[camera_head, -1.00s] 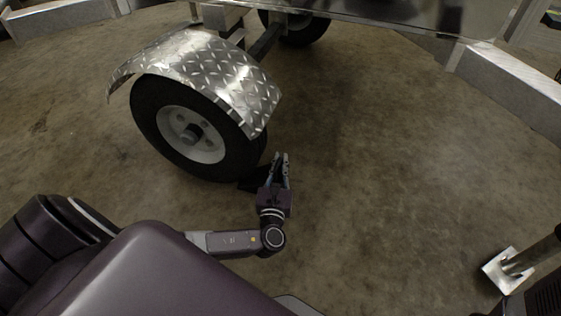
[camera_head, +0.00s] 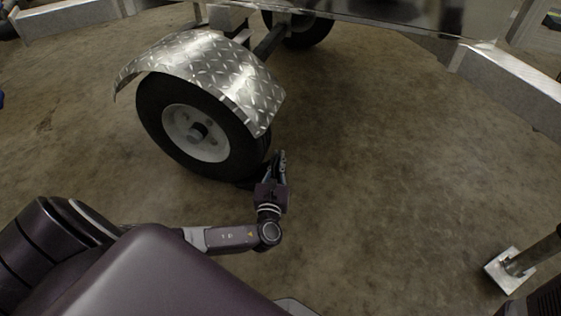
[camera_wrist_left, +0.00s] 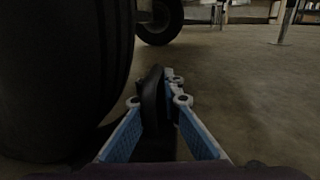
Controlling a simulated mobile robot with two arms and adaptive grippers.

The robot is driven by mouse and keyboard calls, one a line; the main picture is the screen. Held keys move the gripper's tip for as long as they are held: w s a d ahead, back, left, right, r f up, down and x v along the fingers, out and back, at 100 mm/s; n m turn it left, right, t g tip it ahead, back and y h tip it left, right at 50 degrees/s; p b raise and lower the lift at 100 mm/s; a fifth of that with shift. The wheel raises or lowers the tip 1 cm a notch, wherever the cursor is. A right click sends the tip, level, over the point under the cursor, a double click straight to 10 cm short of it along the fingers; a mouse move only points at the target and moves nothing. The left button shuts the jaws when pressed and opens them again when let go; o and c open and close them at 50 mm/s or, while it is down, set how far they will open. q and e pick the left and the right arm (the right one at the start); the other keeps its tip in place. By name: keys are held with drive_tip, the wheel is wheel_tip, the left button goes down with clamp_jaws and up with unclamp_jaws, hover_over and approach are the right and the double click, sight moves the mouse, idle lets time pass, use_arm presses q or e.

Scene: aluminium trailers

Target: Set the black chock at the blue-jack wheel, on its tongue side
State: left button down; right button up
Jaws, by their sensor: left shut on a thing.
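The trailer wheel (camera_head: 197,132), a black tyre with a white rim, stands under a diamond-plate fender (camera_head: 205,70). My left gripper (camera_head: 279,158) is low by the floor, beside the right side of this tyre. In the left wrist view its blue-padded fingers are shut on the black chock (camera_wrist_left: 152,95), with the tyre (camera_wrist_left: 60,80) close on the left. In the head view the chock is mostly hidden by the gripper and dark against the tyre. I cannot tell whether it touches the tyre. My right gripper is not in view.
A second wheel (camera_head: 300,30) stands farther back under the trailer. A post with a metal foot plate (camera_head: 503,269) stands at the lower right. A small blue thing (camera_head: 1,99) shows at the left edge. The concrete floor right of the gripper is clear.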

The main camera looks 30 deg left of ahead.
use_arm(q)
drive_tip(key=c, duration=2)
unclamp_jaws()
drive_tip(key=shift+c, duration=0.2)
drive_tip(key=v, duration=1.2)
